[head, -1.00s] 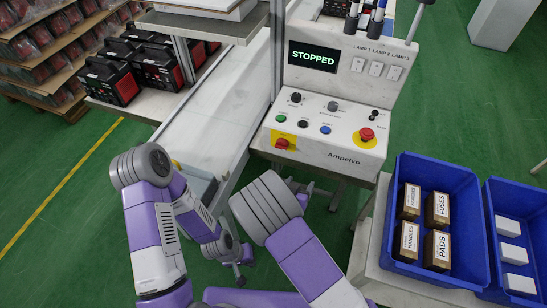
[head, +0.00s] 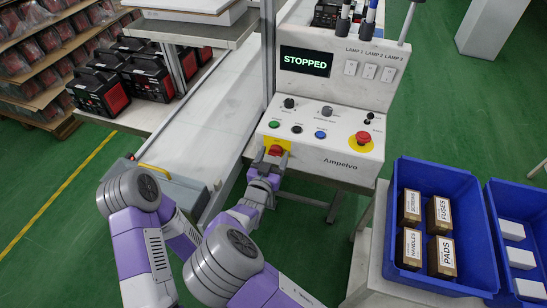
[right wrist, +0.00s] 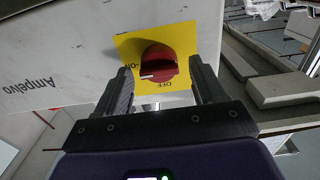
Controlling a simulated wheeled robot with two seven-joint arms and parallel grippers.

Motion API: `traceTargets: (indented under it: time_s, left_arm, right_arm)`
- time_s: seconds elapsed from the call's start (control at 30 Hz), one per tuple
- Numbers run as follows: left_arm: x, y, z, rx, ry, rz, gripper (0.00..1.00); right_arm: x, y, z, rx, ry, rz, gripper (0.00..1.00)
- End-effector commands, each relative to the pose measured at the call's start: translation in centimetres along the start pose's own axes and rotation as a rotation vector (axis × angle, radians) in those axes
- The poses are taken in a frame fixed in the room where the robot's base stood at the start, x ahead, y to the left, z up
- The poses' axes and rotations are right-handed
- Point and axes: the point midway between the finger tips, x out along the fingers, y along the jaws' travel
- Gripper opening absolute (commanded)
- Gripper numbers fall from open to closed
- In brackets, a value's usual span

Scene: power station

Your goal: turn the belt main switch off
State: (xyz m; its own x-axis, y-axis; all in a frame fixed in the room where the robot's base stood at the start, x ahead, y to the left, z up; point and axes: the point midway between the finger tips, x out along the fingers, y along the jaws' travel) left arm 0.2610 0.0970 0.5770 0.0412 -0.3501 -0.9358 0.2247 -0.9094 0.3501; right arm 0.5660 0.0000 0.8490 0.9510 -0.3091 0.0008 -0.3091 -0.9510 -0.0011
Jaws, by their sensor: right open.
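The belt main switch (head: 276,150) is a red rotary knob on a yellow plate at the lower left of the console's front. My right gripper (head: 268,172) is just in front of the switch. In the right wrist view its fingers (right wrist: 160,88) are open, one to each side of the knob, with gaps visible between them and it. My left gripper does not show; only its arm does, at the left.
The console display (head: 305,61) reads STOPPED. A red emergency button (head: 363,138) on yellow sits to the right, and green, black and blue buttons (head: 297,129) line the panel above the switch. The conveyor (head: 190,125) runs at the left. A blue bin (head: 398,275) of boxes stands at the right.

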Motion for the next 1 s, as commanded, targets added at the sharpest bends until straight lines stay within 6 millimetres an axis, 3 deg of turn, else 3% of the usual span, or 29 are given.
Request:
traceTargets:
  time_s: [0.3, 0.67, 1.0]
  left_arm:
    - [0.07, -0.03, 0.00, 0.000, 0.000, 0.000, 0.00]
    - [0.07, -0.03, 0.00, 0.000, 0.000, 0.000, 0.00]
    - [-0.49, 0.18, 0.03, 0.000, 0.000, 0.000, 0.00]
  right_arm:
    - [0.43, 0.01, 0.01, -0.001, -0.001, 0.000, 0.69]
    - [0.41, 0.01, 0.02, -0.001, -0.001, 0.000, 0.16]
    - [0.41, 0.02, -0.07, -0.052, -0.002, 0.000, 0.15]
